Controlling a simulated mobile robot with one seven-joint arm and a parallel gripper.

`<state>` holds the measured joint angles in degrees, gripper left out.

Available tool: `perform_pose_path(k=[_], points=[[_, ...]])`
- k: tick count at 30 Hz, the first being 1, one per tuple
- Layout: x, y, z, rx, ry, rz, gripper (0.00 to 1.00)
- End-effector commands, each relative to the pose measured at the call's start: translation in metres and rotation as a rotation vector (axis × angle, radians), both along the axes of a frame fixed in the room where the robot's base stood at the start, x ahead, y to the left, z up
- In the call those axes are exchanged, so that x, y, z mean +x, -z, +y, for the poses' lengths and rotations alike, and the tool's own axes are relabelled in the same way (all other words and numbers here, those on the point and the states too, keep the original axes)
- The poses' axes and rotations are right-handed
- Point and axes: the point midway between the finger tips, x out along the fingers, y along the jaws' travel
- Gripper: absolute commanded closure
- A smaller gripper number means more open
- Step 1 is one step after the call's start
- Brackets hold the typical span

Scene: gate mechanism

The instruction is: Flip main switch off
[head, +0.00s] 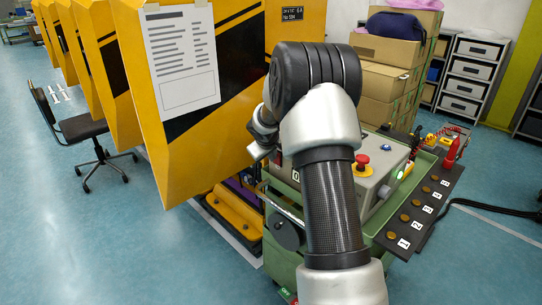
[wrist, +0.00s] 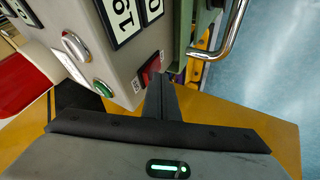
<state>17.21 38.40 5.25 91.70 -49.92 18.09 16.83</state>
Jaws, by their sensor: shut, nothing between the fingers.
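A small red rocker switch (wrist: 151,70), which looks like the main switch, sits in a dark frame on the grey control box (wrist: 105,50) in the wrist view. I cannot tell its position. My gripper (wrist: 160,88) is shut and empty, its dark tips just below the switch in the picture; whether they touch it is unclear. In the head view my arm hides the switch and most of the gripper; the control box (head: 384,160) shows to the right of the arm.
A red emergency stop button (head: 362,159) on a yellow base and a green lit button (head: 399,174) are on the box. White number plates (wrist: 122,15) and a metal handle (wrist: 233,30) are close by. Large yellow panels (head: 235,60) stand left of my arm. Open floor (head: 110,225) lies at left.

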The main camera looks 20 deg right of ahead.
Motion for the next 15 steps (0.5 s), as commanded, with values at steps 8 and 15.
perform_pose_path(k=[8, 15], points=[[0.002, -0.007, -0.007, 0.058, 0.001, 0.026, 1.0], [0.003, -0.003, -0.006, 0.053, -0.002, 0.023, 1.0]])
